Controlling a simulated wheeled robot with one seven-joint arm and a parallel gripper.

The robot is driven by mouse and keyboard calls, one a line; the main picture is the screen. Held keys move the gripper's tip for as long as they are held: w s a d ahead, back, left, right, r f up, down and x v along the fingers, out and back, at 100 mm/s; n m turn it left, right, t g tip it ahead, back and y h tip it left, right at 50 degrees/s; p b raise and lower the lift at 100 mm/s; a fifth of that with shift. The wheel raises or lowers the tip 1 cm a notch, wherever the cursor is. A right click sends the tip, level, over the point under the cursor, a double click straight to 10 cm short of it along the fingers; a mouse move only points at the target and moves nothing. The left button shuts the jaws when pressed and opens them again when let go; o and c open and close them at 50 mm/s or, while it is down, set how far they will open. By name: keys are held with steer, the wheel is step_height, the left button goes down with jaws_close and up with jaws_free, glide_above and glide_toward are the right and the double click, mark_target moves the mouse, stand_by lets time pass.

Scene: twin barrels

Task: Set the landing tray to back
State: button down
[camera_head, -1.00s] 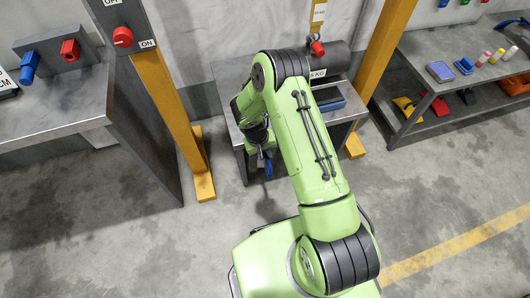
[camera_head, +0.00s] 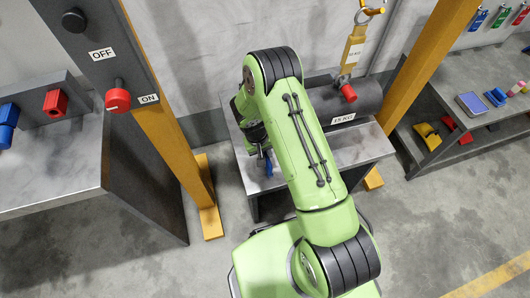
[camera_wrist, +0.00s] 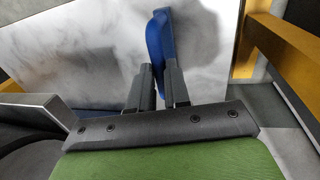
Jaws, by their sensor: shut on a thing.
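My gripper (camera_head: 264,158) is over the left part of the low grey bench (camera_head: 365,145). It is shut on a blue handle (camera_head: 268,168). In the wrist view, the blue handle (camera_wrist: 157,40) stands up between my two dark fingers (camera_wrist: 160,88). A grey metal edge (camera_wrist: 35,108), with a little blue beside it, shows at lower left of the wrist view; I cannot tell whether it is part of the landing tray. My arm hides much of the bench, and I cannot make out the tray's full shape or position.
A dark barrel (camera_head: 368,96) marked 15 KG lies at the bench's back, below a yellow hanging tag (camera_head: 354,52) with a red end. Yellow posts (camera_head: 165,110) flank the bench. A panel with a red OFF/ON knob (camera_head: 117,99) stands left; a shelf (camera_head: 445,85) stands right.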

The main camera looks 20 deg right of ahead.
steer(key=shift+w, duration=0.45)
steer(key=shift+r, duration=0.1)
steer(key=c, duration=1.1)
jaws_free()
steer(key=shift+w, duration=0.1)
steer(key=a+r+p, duration=0.3)
steer(key=r+p, duration=0.2)
steer(key=r, duration=1)
steer(key=shift+r, duration=0.2)
